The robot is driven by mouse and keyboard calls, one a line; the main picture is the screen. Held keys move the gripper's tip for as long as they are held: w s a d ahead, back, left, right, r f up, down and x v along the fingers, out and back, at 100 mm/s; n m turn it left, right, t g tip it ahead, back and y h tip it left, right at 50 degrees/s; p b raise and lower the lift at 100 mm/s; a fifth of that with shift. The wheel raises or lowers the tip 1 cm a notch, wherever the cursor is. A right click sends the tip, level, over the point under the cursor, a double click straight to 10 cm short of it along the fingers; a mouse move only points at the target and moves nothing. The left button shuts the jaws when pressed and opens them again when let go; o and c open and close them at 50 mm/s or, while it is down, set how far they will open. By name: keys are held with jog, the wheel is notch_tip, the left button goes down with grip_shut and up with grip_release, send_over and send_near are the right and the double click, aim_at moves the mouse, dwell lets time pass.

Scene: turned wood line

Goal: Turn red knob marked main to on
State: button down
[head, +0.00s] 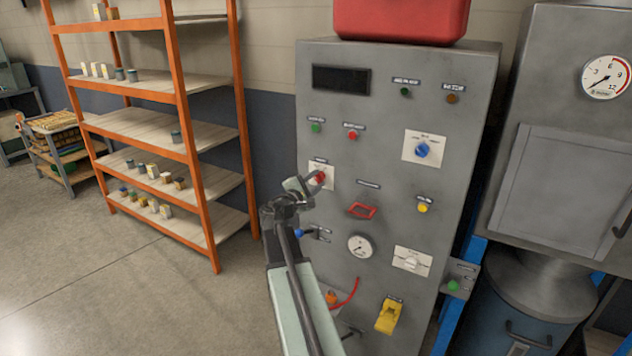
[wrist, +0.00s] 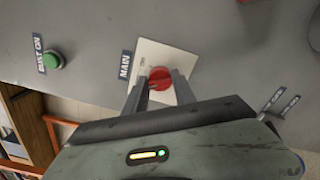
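The red knob (wrist: 160,88) sits on a white plate (wrist: 152,56) with a tag reading MAIN (wrist: 124,64) beside it. In the head view the red knob (head: 320,178) is on the left side of the grey cabinet's front, partly covered by my gripper (head: 309,182). In the wrist view the two fingers of my gripper (wrist: 159,80) are apart, one on each side of the knob. I cannot tell whether they touch it. The knob's pointer direction is hard to make out.
The grey cabinet (head: 385,140) carries other controls. A green button (wrist: 53,61) is left of the plate in the wrist view. A blue knob (head: 422,150), a red handle (head: 362,211) and a yellow lever (head: 389,316) are nearby. An orange shelf (head: 182,130) stands to the left.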

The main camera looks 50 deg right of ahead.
jog(key=shift+m, duration=0.4)
jog(key=m, duration=0.5)
jog(key=shift+f+m, duration=0.1)
jog(key=shift+m, duration=0.3)
jog(key=m, duration=0.5)
jog(key=shift+m, duration=0.3)
jog(key=c, duration=1)
grip_release()
jog(key=shift+a, duration=0.1)
